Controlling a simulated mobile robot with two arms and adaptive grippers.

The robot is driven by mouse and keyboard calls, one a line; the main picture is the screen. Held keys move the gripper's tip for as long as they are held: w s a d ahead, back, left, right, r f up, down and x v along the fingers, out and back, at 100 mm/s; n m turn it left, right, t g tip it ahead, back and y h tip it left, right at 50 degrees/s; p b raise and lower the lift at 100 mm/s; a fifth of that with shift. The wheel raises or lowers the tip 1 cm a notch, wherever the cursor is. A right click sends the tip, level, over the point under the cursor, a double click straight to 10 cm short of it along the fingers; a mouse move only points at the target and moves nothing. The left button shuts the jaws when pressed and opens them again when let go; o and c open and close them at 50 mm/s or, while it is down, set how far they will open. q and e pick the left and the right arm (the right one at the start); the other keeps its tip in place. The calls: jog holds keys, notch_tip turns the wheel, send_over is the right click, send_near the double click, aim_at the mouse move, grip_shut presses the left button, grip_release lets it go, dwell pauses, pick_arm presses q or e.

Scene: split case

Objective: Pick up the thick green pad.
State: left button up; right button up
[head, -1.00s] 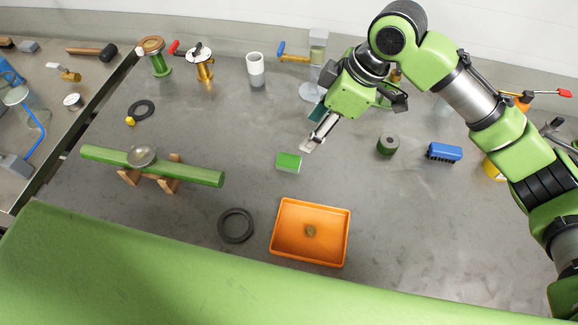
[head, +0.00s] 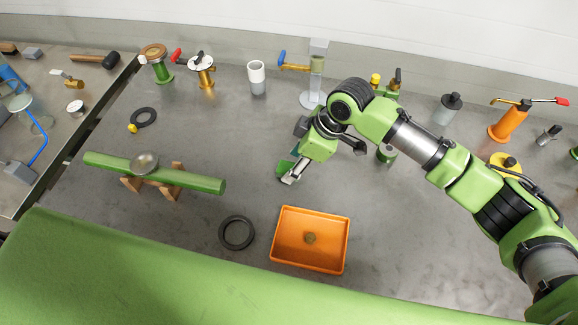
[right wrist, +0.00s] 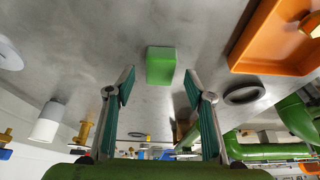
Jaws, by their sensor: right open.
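The thick green pad (right wrist: 160,66) is a plain green block lying on the grey table. It shows whole in the right wrist view, just beyond and between the fingertips. In the head view my right gripper hides most of the pad (head: 281,169). My right gripper (head: 289,180) is low over the table at the pad. In the right wrist view its two fingers (right wrist: 159,74) are spread apart with nothing held between them. Whether a finger touches the pad cannot be told. My left gripper is not in view.
An orange tray (head: 276,252) with a small round thing in it lies in front of the gripper. A dark ring (head: 222,235) lies left of the tray. A green bar (head: 205,183) rests on wooden supports farther left. The table between bar and gripper is clear.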

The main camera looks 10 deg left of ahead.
jog(key=shift+x, duration=1)
jog(key=shift+a, duration=0.1)
jog(key=shift+c, duration=0.5)
jog(key=c, duration=0.9)
jog(key=shift+r, duration=0.1)
jog(key=shift+r, duration=0.55)
jog(key=s+a+r+b, duration=0.1)
jog(key=s+r, duration=0.3)
jog(key=s+r+b, duration=0.1)
jog(key=s+r, duration=0.3)
jog(key=s, duration=0.1)
jog(key=s+a+r+b, duration=0.1)
jog(key=s+r, duration=0.3)
jog(key=shift+s+a, duration=0.35)
jog(key=shift+a, duration=0.05)
jog(key=shift+f, duration=0.1)
jog(key=shift+c, duration=0.5)
